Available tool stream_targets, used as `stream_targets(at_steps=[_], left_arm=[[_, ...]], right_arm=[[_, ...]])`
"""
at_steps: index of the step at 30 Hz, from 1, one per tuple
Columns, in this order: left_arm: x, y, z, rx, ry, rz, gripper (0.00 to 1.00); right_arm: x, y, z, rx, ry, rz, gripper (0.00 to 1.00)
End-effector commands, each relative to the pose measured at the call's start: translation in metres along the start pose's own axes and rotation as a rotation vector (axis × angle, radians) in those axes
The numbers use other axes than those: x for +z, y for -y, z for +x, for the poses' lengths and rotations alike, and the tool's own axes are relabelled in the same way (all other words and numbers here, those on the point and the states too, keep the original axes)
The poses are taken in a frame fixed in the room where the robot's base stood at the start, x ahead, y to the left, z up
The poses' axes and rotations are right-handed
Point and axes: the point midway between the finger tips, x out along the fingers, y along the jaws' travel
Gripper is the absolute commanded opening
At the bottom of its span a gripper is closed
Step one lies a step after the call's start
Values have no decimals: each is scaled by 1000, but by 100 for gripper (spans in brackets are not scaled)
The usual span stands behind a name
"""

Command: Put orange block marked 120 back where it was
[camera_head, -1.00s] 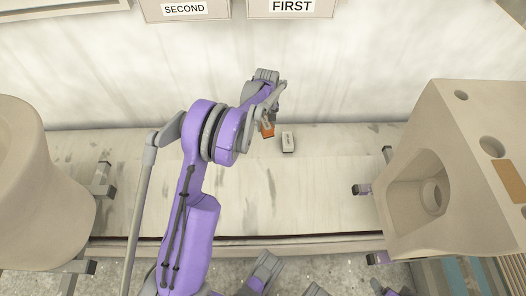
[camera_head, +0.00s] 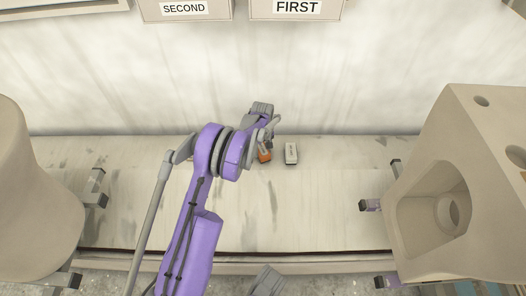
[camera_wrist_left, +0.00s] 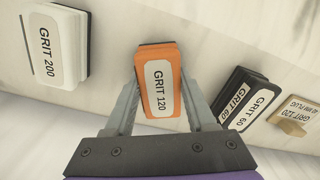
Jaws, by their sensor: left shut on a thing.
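The orange block marked GRIT 120 (camera_wrist_left: 160,82) is between the two fingers of my left gripper (camera_wrist_left: 160,100), which is shut on it. Its label faces the wrist camera. In the head view the orange block (camera_head: 264,155) shows below the left gripper (camera_head: 266,143), over the pale ledge (camera_head: 330,205), just left of a white block (camera_head: 291,153). I cannot tell whether it touches the ledge. My right gripper is not clearly in view.
In the left wrist view a white block marked GRIT 200 (camera_wrist_left: 55,45) is on the left. A large beige hollow block (camera_head: 470,190) stands at the right of the ledge.

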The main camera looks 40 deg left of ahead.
Motion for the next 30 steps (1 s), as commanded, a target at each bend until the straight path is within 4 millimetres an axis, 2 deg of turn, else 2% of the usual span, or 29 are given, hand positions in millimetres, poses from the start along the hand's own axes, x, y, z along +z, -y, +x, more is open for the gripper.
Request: stream_targets(at_steps=[11, 12, 16, 17, 26, 30], left_arm=[[0, 0, 6, 0, 0, 0, 0], [0, 0, 6, 0, 0, 0, 59], [0, 0, 5, 0, 0, 1, 83], [0, 0, 5, 0, 0, 1, 86], [0, 0, 3, 0, 0, 1, 86], [0, 0, -10, 0, 0, 0, 86]], right_arm=[[1, 0, 4, 0, 1, 0, 83], [1, 0, 4, 0, 1, 0, 83], [1, 0, 3, 0, 1, 0, 83], [1, 0, 3, 0, 1, 0, 83], [0, 0, 2, 0, 0, 0, 83], [-1, 0, -3, 0, -1, 0, 83]])
